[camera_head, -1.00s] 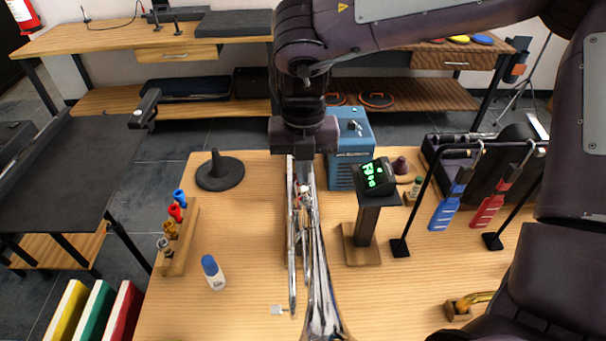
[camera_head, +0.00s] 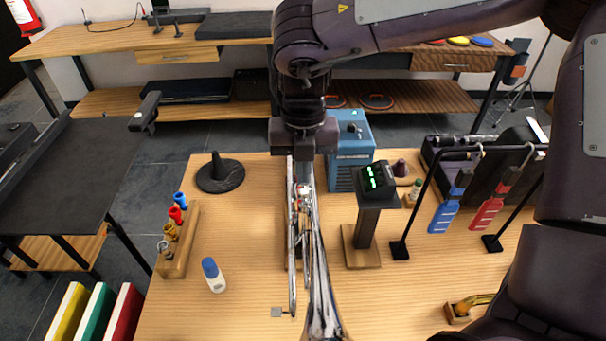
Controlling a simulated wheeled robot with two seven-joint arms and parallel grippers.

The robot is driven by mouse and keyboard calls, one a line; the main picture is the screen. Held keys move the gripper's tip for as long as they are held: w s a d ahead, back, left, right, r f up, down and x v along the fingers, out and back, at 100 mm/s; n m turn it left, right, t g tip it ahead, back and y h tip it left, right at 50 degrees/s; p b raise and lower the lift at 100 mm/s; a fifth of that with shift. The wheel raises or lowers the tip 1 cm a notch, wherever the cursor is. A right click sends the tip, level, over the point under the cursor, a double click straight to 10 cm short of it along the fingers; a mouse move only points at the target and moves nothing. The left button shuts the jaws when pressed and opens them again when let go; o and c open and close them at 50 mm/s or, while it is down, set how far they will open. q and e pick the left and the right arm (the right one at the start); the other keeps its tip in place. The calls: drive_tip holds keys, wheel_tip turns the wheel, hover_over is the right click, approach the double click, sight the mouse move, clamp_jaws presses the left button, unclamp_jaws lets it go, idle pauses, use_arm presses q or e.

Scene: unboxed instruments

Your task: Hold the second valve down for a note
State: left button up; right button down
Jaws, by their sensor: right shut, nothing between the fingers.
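A silver trumpet (camera_head: 317,290) stretches along the middle of the wooden table, its bell towards the near edge. My right gripper (camera_head: 303,182) points down over the trumpet's far part, around its valves. It is shut with nothing held. The gripper and tubing hide most of the valves, so I cannot tell which one the fingertips touch or how far it is down. A small red and white part (camera_head: 303,191) shows by the fingertips. A black display (camera_head: 376,177) with green characters stands on a post right of the trumpet. My left gripper is not in view.
A blue box (camera_head: 351,160) stands behind the display. A rack with blue and red hanging tools (camera_head: 446,213) is at right.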

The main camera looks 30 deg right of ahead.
wheel_tip(320, 180, up, 7)
drive_tip(key=p, duration=0.4)
drive_tip(key=shift+f, duration=0.2)
idle(0.6)
